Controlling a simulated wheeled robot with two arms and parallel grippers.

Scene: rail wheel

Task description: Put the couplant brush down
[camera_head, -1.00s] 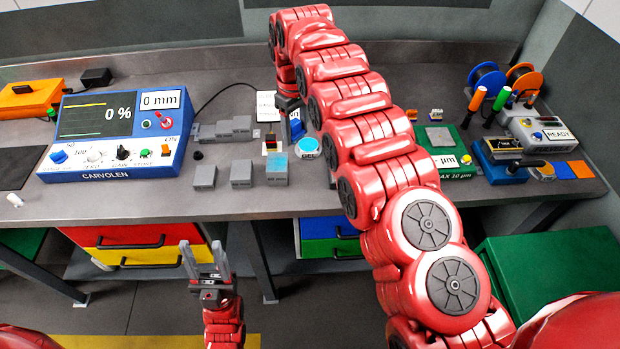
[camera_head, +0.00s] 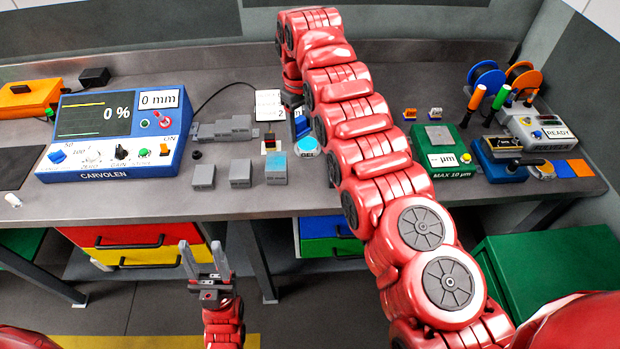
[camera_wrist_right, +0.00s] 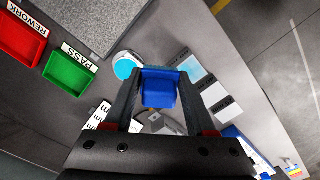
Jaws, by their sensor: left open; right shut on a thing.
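My right gripper (camera_wrist_right: 160,78) is shut on the blue couplant brush (camera_wrist_right: 160,93), seen from above in the right wrist view. In the head view the brush (camera_head: 301,126) shows as a small blue piece below my right arm, just above the gel pot (camera_head: 307,148). The pot has a cyan top and also shows beside the brush in the wrist view (camera_wrist_right: 126,66). The brush's lower end is hidden, so I cannot tell whether it touches anything. My left gripper (camera_head: 202,258) is open and empty in front of the bench.
Grey blocks (camera_head: 240,175) stand left of the pot. The blue CARVOLEN instrument (camera_head: 112,135) is at the left. A green gauge (camera_head: 450,160) is right of my right arm. The wrist view shows a red tray (camera_wrist_right: 20,40) and a green tray (camera_wrist_right: 70,72).

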